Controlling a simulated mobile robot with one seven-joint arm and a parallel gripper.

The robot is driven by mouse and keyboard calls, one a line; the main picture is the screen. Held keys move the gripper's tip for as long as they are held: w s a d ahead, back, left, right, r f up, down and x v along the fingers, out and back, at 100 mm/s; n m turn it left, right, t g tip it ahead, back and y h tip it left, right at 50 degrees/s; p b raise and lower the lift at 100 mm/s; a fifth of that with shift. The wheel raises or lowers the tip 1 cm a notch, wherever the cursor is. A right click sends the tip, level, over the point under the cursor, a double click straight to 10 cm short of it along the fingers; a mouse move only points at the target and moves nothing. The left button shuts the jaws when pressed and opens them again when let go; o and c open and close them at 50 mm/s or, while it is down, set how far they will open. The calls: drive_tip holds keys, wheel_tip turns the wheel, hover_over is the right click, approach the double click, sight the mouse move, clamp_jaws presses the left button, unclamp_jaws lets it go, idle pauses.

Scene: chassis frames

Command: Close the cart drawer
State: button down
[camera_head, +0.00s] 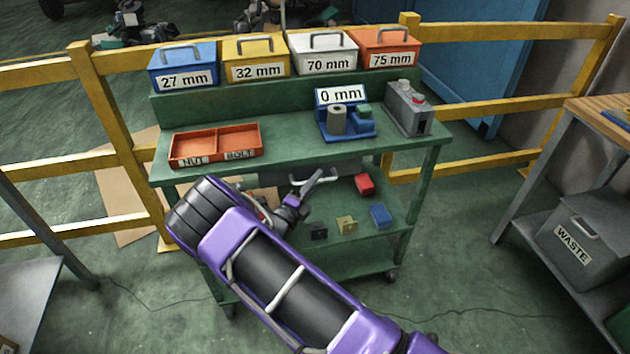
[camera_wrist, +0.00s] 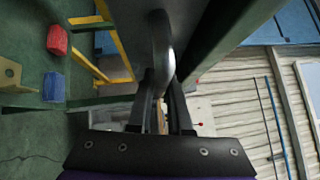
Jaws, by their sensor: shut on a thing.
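The green cart (camera_head: 300,140) stands ahead of me in the head view. Its grey drawer (camera_head: 345,169) sits just under the worktop, with a silver bar handle (camera_head: 325,181) on its front. I cannot tell how far out the drawer stands. My gripper (camera_head: 312,182) is at the handle, and my purple arm hides part of the cart below. In the wrist view the handle (camera_wrist: 160,35) runs down between the two fingers of my gripper (camera_wrist: 162,88), which are shut on it. The grey drawer front (camera_wrist: 125,50) shows beside it.
On the worktop are an orange nut-and-bolt tray (camera_head: 215,144), a blue fixture (camera_head: 346,122) and a grey device (camera_head: 408,108). Red (camera_head: 364,184), blue (camera_head: 380,215) and yellow (camera_head: 347,224) blocks lie on a lower shelf. Yellow railings (camera_head: 110,130) stand behind; a waste-bin table is right.

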drive_tip(key=shift+w+a+r, duration=0.1)
drive_tip(key=shift+w+r, duration=0.05)
drive_tip(key=c, duration=0.8)
unclamp_jaws()
drive_tip(key=shift+c, duration=0.2)
drive_tip(key=v, duration=1.7)
drive_tip(key=shift+s+f+p, duration=0.2)
drive_tip(key=shift+f+p, duration=0.05)
drive_tip(key=shift+p, duration=0.2)
